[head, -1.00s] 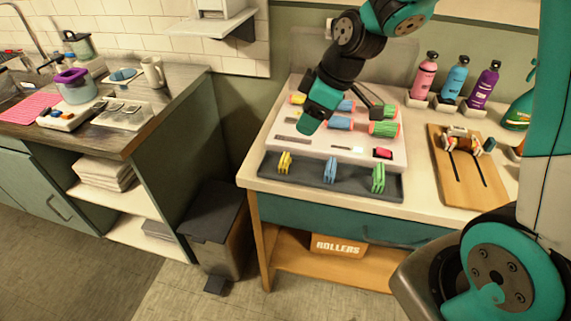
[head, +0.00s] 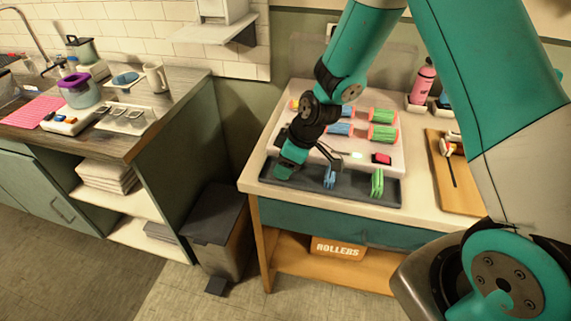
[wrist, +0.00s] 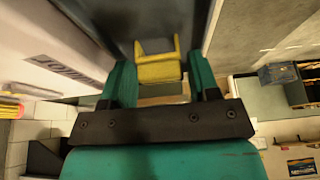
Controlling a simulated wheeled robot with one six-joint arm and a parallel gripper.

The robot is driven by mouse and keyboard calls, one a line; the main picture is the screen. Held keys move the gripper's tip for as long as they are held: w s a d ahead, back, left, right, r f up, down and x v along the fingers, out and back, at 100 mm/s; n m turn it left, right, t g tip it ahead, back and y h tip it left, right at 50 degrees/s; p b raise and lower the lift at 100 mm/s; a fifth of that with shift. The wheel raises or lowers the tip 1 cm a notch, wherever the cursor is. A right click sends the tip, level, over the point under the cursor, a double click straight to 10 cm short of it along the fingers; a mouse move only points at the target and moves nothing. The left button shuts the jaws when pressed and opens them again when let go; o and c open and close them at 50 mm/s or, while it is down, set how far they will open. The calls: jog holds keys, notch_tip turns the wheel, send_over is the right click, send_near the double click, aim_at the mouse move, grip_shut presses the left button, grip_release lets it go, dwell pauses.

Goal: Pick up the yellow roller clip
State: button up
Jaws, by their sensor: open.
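The yellow roller clip (wrist: 158,68) shows in the wrist view, standing in the dark tray (wrist: 196,18). It lies between the two teal fingers of my gripper (wrist: 160,75), near their tips, with a visible gap on both sides. The gripper is open. In the head view my gripper (head: 286,168) reaches down over the left end of the dark tray (head: 352,190) and hides the yellow clip. Whether a finger touches the tray cannot be told.
A blue clip (head: 330,177) and a green clip (head: 377,183) stand in the same tray to the right. Behind it is a white roller board (head: 398,160) with several rollers. A wooden board (head: 452,190) lies to the right.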

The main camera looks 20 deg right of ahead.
jog(key=c, duration=0.7)
jog(key=shift+o, duration=0.2)
jog(key=shift+r, duration=0.1)
